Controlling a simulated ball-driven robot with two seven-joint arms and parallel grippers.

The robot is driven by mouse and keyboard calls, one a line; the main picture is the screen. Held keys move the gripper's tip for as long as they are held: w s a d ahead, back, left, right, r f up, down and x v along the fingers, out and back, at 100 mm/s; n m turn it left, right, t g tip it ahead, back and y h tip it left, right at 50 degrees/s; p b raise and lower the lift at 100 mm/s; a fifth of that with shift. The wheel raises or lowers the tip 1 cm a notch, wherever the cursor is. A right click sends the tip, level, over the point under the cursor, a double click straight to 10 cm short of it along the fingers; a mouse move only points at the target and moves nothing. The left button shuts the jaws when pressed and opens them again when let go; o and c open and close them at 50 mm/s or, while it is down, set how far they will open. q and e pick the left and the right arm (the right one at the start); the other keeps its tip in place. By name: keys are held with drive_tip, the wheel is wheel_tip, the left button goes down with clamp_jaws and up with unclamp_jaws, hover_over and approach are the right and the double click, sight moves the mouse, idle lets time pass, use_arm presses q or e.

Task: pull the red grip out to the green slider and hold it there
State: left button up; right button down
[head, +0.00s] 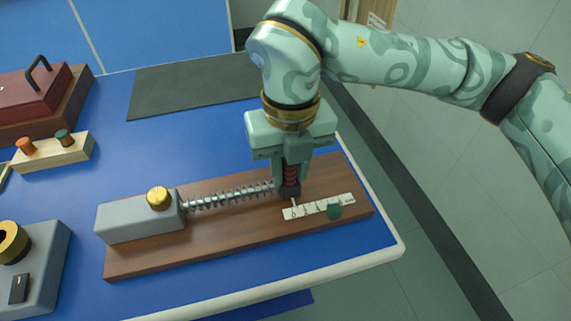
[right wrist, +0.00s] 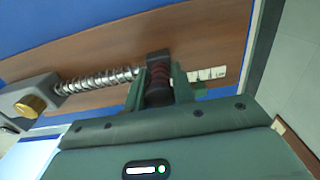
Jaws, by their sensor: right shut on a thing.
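The red grip (head: 290,174) stands at the right end of a metal spring (head: 232,196). My right gripper (head: 291,182) is shut on it from above, and its fingers hide part of the grip. The red grip also shows between the fingers in the right wrist view (right wrist: 159,80). The green slider (head: 334,211) sits on a white scale strip (head: 310,208), to the right of the grip and apart from it. The spring runs left to a grey block (head: 140,218) with a brass knob (head: 158,198). My left gripper is not in view.
All this is on a brown wooden board (head: 200,253) on a blue bench with a pale rim (head: 350,262). A dark mat (head: 190,90) lies behind. At left are a dark red box (head: 35,98), a wooden block with two knobs (head: 55,153) and a grey device (head: 45,255).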

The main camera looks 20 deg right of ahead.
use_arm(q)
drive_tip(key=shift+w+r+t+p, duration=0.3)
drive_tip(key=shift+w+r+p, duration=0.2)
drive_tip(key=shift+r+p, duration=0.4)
use_arm(e)
drive_tip(key=shift+d, duration=2.75)
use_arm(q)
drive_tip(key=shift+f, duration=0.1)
